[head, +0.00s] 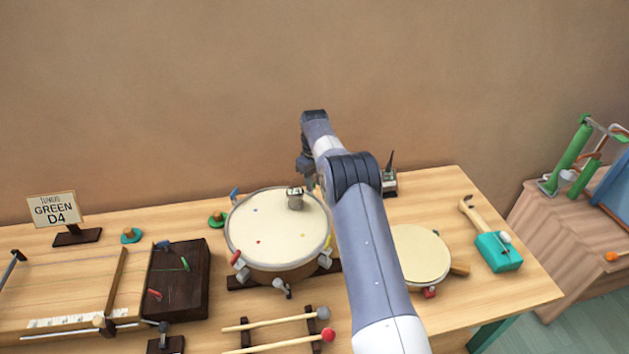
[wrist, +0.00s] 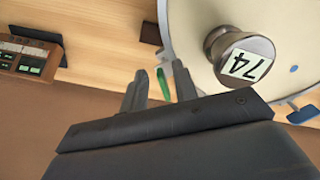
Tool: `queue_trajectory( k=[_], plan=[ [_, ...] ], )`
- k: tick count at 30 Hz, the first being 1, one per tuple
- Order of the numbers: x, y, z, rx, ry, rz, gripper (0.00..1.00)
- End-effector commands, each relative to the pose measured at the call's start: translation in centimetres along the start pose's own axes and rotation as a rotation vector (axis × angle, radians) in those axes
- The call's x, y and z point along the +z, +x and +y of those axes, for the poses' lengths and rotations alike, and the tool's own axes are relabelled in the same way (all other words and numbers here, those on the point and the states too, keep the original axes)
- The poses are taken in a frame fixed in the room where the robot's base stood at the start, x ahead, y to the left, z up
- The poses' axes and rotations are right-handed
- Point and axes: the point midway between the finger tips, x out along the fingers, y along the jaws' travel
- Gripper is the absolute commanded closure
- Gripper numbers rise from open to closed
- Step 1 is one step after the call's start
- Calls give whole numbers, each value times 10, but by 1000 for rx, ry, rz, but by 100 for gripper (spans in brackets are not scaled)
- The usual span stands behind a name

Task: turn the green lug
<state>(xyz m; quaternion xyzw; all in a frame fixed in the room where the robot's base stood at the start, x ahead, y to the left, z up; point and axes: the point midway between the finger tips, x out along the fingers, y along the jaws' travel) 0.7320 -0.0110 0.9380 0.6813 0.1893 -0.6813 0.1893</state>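The green lug (wrist: 163,84) shows in the wrist view as a narrow green handle at the drum's rim, lying between my two fingers in the picture. My gripper (wrist: 158,70) is open, with a gap on each side of the lug. I cannot tell how deep the lug sits between the fingers. The round drum (head: 272,232) has a cream head and several coloured lugs. In the head view my gripper (head: 308,172) hangs over its back right rim, and my arm hides most of that side.
A metal weight (head: 295,199) marked 74 stands on the drum head close to my gripper. A blue lug (head: 234,193) is at the back left rim. A sign (head: 54,210) reads GREEN D4. A small frame drum (head: 420,256) and mallets (head: 280,343) lie nearby.

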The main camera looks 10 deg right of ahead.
Motion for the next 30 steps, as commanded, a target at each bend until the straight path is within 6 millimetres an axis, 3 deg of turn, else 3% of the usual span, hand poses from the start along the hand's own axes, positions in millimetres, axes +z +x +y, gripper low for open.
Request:
queue_trajectory(
  k=[11,23,30],
  plan=[
    [0,0,0,0,0,0,100],
    [0,0,0,0,12,0,100],
    [0,-1,-2,0,106,1,100]
  ],
)
